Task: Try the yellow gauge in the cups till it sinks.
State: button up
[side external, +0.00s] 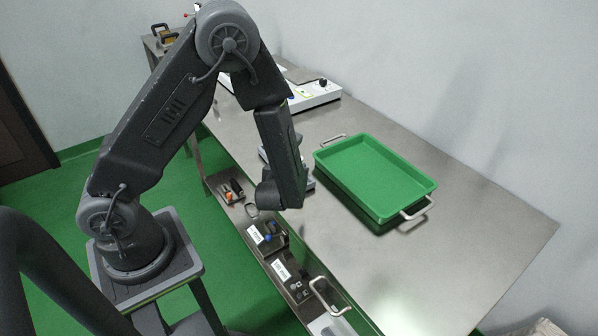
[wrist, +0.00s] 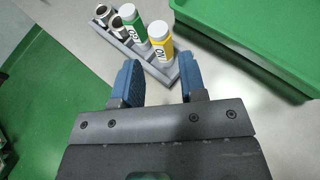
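The yellow gauge (wrist: 160,43) is a white cylinder with a yellow band marked "NO". It stands upright in a grey rack (wrist: 171,72), at the rack's near end. A similar cylinder with a green band (wrist: 133,24) marked "GO" stands beside it. Two metal cups (wrist: 110,21) with dark openings sit further along the rack. My gripper (wrist: 161,82) is open and empty, its two blue fingers apart on the near side of the rack. In the side external view my arm hides most of the rack, and the fingers cannot be made out.
A green tray (side external: 424,190) with metal handles lies right of my arm; it also shows in the wrist view (wrist: 245,38). A white device (side external: 318,95) stands at the table's back. A low shelf (side external: 300,288) with labelled holders runs along the front. The steel table's right end is clear.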

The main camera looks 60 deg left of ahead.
jog(key=x, duration=0.7)
jog(key=shift+w+a+r, duration=0.1)
jog(key=shift+w+a, duration=0.1)
jog(key=shift+a, duration=0.1)
jog(key=c, duration=0.6)
